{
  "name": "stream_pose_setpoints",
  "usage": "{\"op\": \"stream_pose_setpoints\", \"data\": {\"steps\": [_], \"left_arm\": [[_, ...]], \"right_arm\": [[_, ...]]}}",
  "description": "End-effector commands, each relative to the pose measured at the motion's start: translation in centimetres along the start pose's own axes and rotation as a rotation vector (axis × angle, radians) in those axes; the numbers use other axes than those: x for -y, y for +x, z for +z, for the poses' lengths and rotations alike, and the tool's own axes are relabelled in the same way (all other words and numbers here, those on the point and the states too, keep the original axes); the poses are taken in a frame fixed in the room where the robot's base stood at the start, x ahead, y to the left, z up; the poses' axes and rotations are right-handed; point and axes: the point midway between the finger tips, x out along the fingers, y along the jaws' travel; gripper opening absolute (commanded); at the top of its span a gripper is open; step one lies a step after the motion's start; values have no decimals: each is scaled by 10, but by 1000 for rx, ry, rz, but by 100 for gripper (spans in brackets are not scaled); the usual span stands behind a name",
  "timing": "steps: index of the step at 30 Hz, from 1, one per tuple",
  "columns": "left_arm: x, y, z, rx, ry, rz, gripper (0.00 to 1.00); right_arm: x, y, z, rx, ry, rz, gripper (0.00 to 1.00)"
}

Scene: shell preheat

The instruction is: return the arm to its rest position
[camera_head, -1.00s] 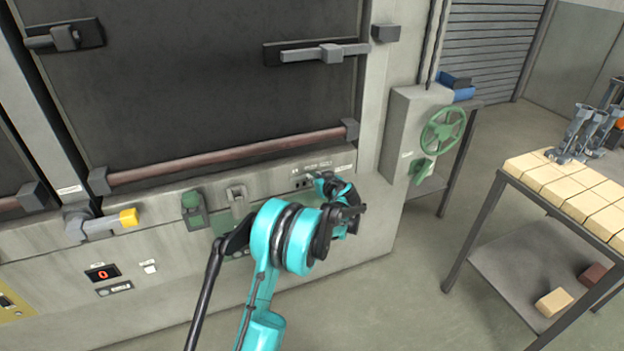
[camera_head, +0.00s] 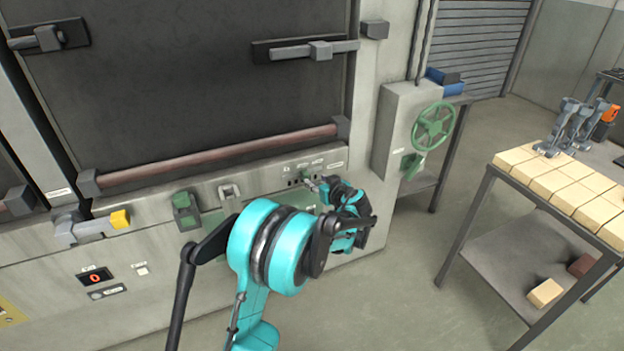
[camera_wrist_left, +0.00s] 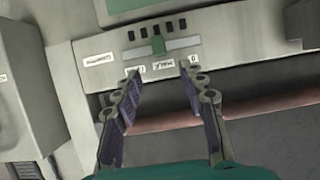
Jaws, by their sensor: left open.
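My left arm (camera_head: 268,245), teal and black, reaches from the bottom of the head view toward the furnace front panel (camera_head: 345,165). My left gripper (camera_head: 318,186) is at its far end, partly hidden by the wrist and small in that view. In the left wrist view the gripper (camera_wrist_left: 159,74) has two dark fingers spread apart with nothing between them. A small green slider knob (camera_wrist_left: 157,44) sits in a slot on the panel beyond the fingertips. I cannot tell the exact gap. My right gripper is not in view.
A red-brown bar (camera_head: 220,157) runs below the dark furnace door (camera_head: 190,90). A yellow-tipped lever (camera_head: 120,219) and a green switch (camera_head: 187,211) are at left. A green handwheel (camera_head: 433,126) is at right. A bench carries pale bricks (camera_head: 545,170) and grey metal tools (camera_head: 572,127). Floor between is clear.

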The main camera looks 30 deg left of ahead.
Motion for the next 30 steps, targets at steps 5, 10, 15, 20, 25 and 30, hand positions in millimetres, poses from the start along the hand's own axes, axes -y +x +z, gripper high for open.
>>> {"op": "stream_pose_setpoints", "data": {"steps": [5,10,15,20,25,30], "left_arm": [[0,-16,0,0,0,0,41],[0,-19,0,0,0,-1,41],[0,-18,0,0,0,-1,41],[0,-18,0,0,1,-1,41],[10,-34,-5,40,30,12,41],[42,-84,-7,163,124,67,41]], "right_arm": [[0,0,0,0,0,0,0],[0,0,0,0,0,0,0],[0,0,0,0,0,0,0],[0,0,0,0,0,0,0],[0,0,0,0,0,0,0],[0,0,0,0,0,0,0]]}}
